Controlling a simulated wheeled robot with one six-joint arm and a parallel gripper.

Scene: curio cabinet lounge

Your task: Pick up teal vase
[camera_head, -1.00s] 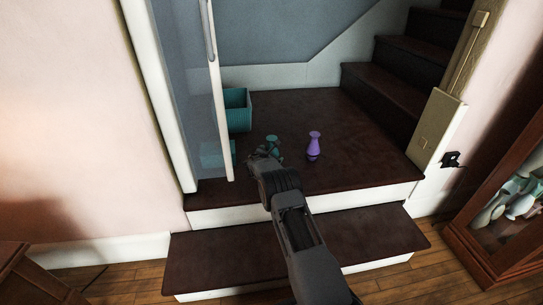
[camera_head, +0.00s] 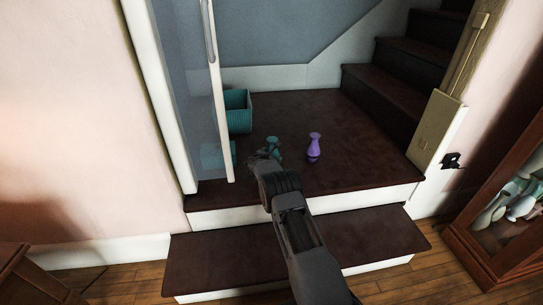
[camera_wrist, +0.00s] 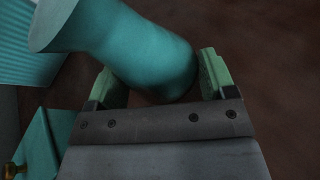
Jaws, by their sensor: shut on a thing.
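The teal vase (camera_head: 273,143) stands on the dark brown landing, left of the purple vase. In the wrist view the teal vase (camera_wrist: 145,50) fills the space between the two green-padded fingers, its flared end toward the upper left. My gripper (camera_wrist: 160,76) is shut on its body. In the head view my gripper (camera_head: 265,156) covers the lower part of the vase, so I cannot tell whether its base touches the floor.
A purple vase (camera_head: 314,147) stands just right. A teal ribbed bin (camera_head: 239,111) is behind left, and a teal box (camera_head: 213,156) shows through the glass door (camera_head: 189,90). Stairs (camera_head: 400,85) rise at the right. The landing's right part is clear.

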